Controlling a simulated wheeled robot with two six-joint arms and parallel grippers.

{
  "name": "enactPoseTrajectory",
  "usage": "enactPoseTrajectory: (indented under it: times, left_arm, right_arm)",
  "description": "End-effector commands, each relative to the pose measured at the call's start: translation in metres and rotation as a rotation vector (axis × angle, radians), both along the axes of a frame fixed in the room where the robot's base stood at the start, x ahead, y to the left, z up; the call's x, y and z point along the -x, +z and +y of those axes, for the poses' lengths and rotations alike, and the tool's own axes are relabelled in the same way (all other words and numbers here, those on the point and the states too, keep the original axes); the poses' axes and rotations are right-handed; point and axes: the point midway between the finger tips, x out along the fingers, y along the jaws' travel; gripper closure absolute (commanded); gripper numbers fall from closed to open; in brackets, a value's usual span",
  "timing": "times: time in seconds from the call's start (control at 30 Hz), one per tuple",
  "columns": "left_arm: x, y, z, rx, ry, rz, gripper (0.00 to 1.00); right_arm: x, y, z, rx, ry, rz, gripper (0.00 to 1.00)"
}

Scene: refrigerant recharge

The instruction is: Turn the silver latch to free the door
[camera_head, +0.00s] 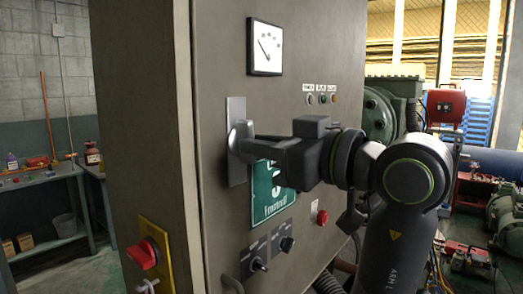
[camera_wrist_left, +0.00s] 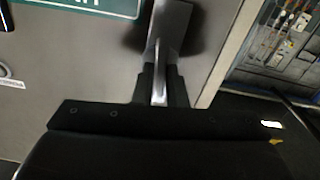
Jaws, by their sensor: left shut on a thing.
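The silver latch (camera_head: 241,130) sits on a bright metal plate (camera_head: 236,108) near the left edge of the grey cabinet door (camera_head: 220,60). The door looks shut. My left gripper (camera_head: 250,149) reaches in from the right and is shut on the latch handle, partly hiding it. In the left wrist view, the silver latch (camera_wrist_left: 158,70) runs down between the two dark fingers of my left gripper (camera_wrist_left: 160,90). My right gripper is not in view.
A gauge (camera_head: 265,47) is above the latch, and a green sign (camera_head: 268,205) is partly behind my gripper. Black knobs (camera_head: 287,244) and a red button (camera_head: 322,217) are lower on the door. A red rotary switch (camera_head: 142,254) is on the cabinet's left side. Machinery stands at right.

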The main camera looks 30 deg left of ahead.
Motion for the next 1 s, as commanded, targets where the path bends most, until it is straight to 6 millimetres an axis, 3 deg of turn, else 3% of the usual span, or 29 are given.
enactPoseTrajectory:
  times: [0.4, 0.8, 1.0]
  left_arm:
    - [0.0, -0.001, 0.0, 0.018, -0.001, -0.246, 1.0]
    - [0.0, 0.0, 0.0, 0.02, -0.002, -0.271, 1.0]
    - [0.0, -0.001, 0.0, 0.028, -0.001, -0.382, 1.0]
  right_arm:
    - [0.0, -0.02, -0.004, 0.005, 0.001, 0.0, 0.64]
    - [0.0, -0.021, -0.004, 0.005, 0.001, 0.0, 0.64]
    - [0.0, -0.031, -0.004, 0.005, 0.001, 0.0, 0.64]
